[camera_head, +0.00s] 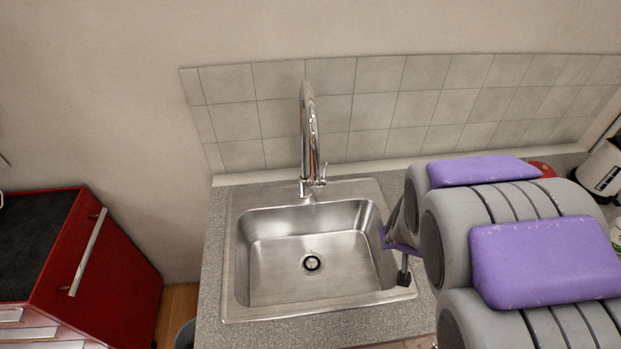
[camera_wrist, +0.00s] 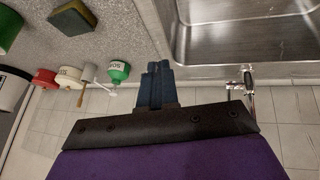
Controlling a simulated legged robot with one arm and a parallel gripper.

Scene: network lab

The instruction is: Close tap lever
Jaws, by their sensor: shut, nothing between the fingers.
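The chrome tap (camera_head: 309,130) stands upright behind the steel sink. Its small lever (camera_head: 323,173) sits low on the right side of the tap base. No water stream is visible. My gripper (camera_head: 403,277) hangs over the right edge of the sink, to the right of and nearer than the tap, well apart from the lever. In the wrist view my gripper (camera_wrist: 155,84) is shut and empty, its dark fingers close together. Part of the chrome tap (camera_wrist: 249,99) shows to the right of the fingers there; I cannot tell the lever's exact angle.
The sink (camera_head: 310,236) is empty. In the wrist view a green-topped bottle (camera_wrist: 118,72), a white canister (camera_wrist: 70,78), a red item (camera_wrist: 45,78) and a sponge (camera_wrist: 72,19) stand left of my fingers. A tiled backsplash (camera_head: 375,110) limits room behind. A red cabinet (camera_head: 120,262) stands at left.

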